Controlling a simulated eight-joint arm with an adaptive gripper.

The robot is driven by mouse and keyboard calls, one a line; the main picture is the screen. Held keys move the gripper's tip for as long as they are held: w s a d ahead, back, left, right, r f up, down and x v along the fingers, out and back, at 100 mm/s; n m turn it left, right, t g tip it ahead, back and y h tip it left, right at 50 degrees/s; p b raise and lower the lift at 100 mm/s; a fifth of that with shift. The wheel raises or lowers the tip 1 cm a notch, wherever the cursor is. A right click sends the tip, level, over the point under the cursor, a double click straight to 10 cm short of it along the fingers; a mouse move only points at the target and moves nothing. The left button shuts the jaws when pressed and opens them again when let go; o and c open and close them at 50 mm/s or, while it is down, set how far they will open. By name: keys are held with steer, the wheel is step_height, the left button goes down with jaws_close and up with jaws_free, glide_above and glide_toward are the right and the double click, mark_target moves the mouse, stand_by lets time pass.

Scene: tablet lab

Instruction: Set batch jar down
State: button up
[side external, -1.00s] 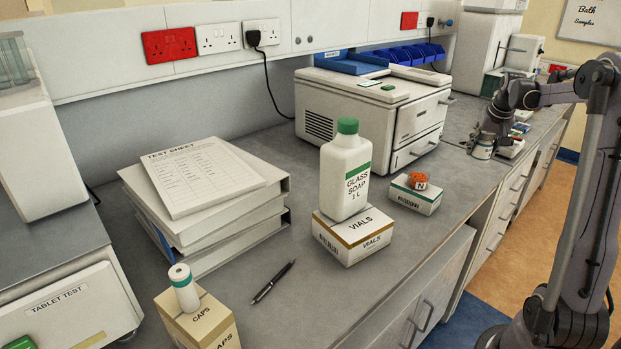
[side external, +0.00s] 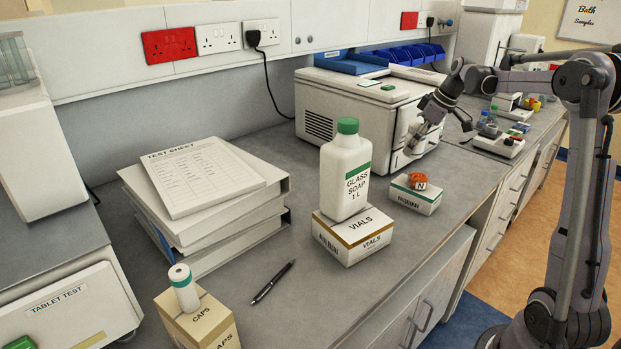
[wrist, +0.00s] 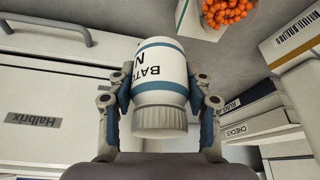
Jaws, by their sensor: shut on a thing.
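The batch jar (wrist: 162,70) is white with blue bands, a grey ribbed lid and lettering that reads upside down in the wrist view. My gripper (wrist: 161,84) is shut on it, with a finger on each side of its body. In the side external view my gripper (side external: 426,122) holds the jar (side external: 414,138) tilted in front of the white bench machine, above the bench. Its lower part is hard to make out there.
A small box (side external: 414,196) bearing a tub of orange pieces (side external: 418,181) stands close below. A soap bottle (side external: 346,172) stands on a vials box (side external: 352,235) to the left. The white machine (side external: 350,110) is behind. Bare bench (side external: 465,170) lies to the right.

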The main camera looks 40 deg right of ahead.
steer(key=w+a+n+g+y, duration=0.1)
steer(key=w+a+n+y, duration=0.1)
steer(key=w+a+n, duration=0.45)
steer(key=w+a+n+g+y, duration=0.15)
steer(key=a+n, duration=0.25)
steer(key=a, duration=0.5)
steer(key=shift+h, duration=0.25)
steer(key=w+a+f, duration=0.2)
steer(key=a, duration=0.1)
steer(key=w+a+f, duration=0.1)
steer(key=w+a, duration=0.1)
steer(key=a, duration=0.1)
steer(key=w+a+f, duration=0.1)
steer(key=a+f, duration=0.1)
steer(key=a, duration=0.1)
steer(key=shift+w+a+f, duration=0.15)
steer(key=shift+w+f, duration=0.2)
steer(key=shift+w, duration=0.05)
steer(key=shift+w+a+f, duration=0.25)
steer(key=shift+a+f, duration=0.05)
steer(key=shift+a, duration=0.05)
steer(key=shift+f, duration=2)
steer(key=shift+f, duration=0.1)
steer(key=o, duration=1.2)
steer(key=v, duration=1.2)
